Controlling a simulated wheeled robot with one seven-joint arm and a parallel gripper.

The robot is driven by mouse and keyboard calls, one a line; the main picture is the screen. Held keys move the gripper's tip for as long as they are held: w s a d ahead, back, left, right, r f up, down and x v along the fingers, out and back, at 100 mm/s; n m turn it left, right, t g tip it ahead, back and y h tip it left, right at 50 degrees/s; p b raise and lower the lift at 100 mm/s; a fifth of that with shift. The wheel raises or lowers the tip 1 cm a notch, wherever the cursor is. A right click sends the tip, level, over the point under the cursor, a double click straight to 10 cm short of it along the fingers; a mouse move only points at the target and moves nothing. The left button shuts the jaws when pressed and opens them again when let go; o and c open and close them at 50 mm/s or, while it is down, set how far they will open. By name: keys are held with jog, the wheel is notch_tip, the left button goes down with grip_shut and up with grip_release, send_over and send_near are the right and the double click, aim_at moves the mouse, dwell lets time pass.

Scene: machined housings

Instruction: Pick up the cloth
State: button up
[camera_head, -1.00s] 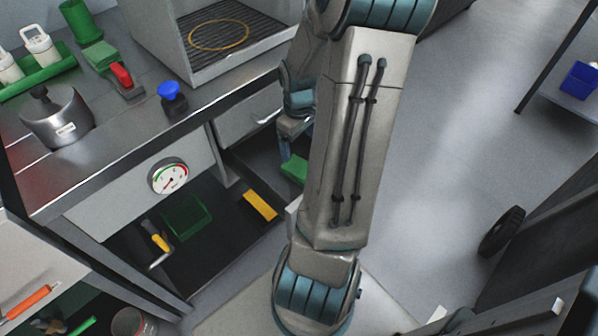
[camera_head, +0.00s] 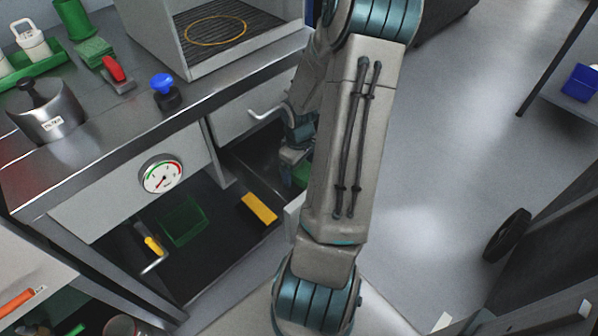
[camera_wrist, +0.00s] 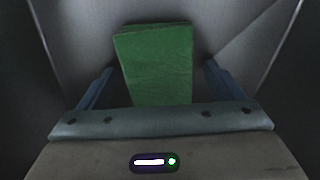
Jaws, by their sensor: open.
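The cloth (camera_wrist: 155,60) is a green folded rectangle. In the wrist view it lies between the two blue fingers of my gripper (camera_wrist: 158,68), with a gap on each side. My gripper is open and holds nothing. In the head view, a small green part of the cloth (camera_head: 301,175) shows just below my gripper (camera_head: 291,160), inside what looks like an open drawer under the counter. My arm hides most of the cloth and the fingertips there.
Grey walls (camera_wrist: 60,40) stand close around the cloth in the wrist view. The metal counter (camera_head: 120,125) carries a pot (camera_head: 48,118), a blue-knobbed item (camera_head: 164,88) and a grey box (camera_head: 190,55). A yellow block (camera_head: 259,208) lies on the lower shelf. Open floor is at right.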

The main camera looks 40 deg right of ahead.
jog(key=c, duration=1.1)
jog(key=shift+o, duration=0.2)
jog(key=shift+r, duration=0.1)
notch_tip(320, 180, up, 28)
jog(key=p, duration=0.8)
jog(key=shift+o, duration=0.4)
